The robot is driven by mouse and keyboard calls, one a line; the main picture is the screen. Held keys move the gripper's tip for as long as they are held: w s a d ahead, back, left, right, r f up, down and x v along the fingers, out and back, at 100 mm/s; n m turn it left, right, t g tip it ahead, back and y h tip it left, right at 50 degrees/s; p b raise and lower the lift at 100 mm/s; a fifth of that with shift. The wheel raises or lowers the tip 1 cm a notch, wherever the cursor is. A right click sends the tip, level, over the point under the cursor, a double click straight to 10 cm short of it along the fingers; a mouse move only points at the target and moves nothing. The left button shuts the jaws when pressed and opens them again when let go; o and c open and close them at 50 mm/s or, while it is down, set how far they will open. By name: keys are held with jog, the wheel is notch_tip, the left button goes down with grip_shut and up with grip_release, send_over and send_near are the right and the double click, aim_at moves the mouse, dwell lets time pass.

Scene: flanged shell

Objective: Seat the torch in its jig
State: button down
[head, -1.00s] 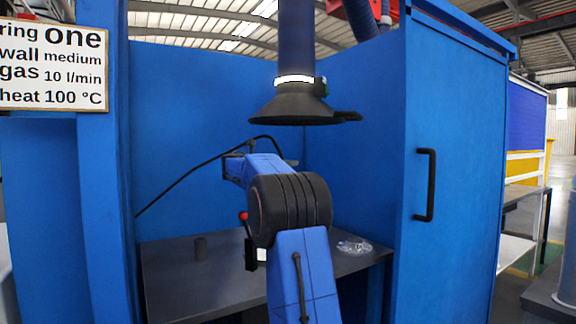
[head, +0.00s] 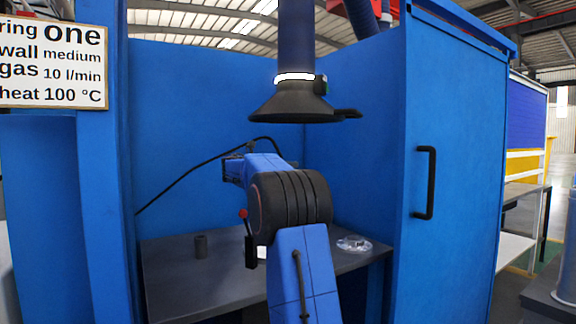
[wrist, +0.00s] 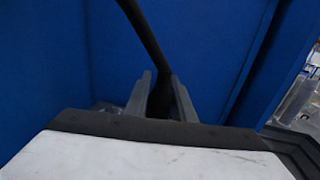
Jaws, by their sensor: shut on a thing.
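In the wrist view, my gripper (wrist: 161,78) is shut on the torch (wrist: 160,100), a dark body between the two grey fingers. A black cable runs from it up and to the left. The torch's tip is hidden. In the head view my own arm hides most of the gripper and the torch. The black cable (head: 180,180) shows there, running down to the booth's left side. A dark block with a red-knobbed lever (head: 244,214) stands on the table, partly behind my arm. I cannot tell whether it is the jig.
A grey table (head: 185,285) fills the blue booth. A short dark cylinder (head: 201,247) stands on its left and a clear dish (head: 354,245) lies at the right. A fume hood (head: 292,103) hangs above my arm. The booth's right panel (head: 460,170) bounds the space.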

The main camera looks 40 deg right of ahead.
jog(key=shift+f, duration=1.5)
jog(key=c, duration=1.4)
grip_release()
jog(key=shift+c, duration=0.2)
jog(key=a, duration=1.7)
jog(key=shift+w+a, duration=0.15)
jog(key=shift+a, duration=0.1)
jog(key=shift+f, duration=0.1)
jog(key=s+a+f+m+t+y, duration=0.2)
jog(key=s+a+f+m+y, duration=0.7)
jog(key=s+a+f, duration=0.8)
jog(key=s+a+f+m+t+y, duration=0.3)
jog(key=s+a+f+m+y, duration=0.5)
jog(key=s+a+f, duration=0.9)
jog(key=s+f+y, duration=0.1)
jog(key=s, duration=0.6)
jog(key=shift+s+a+f+m, duration=0.15)
jog(key=shift+a+f+m, duration=0.15)
jog(key=shift+f+m, duration=0.1)
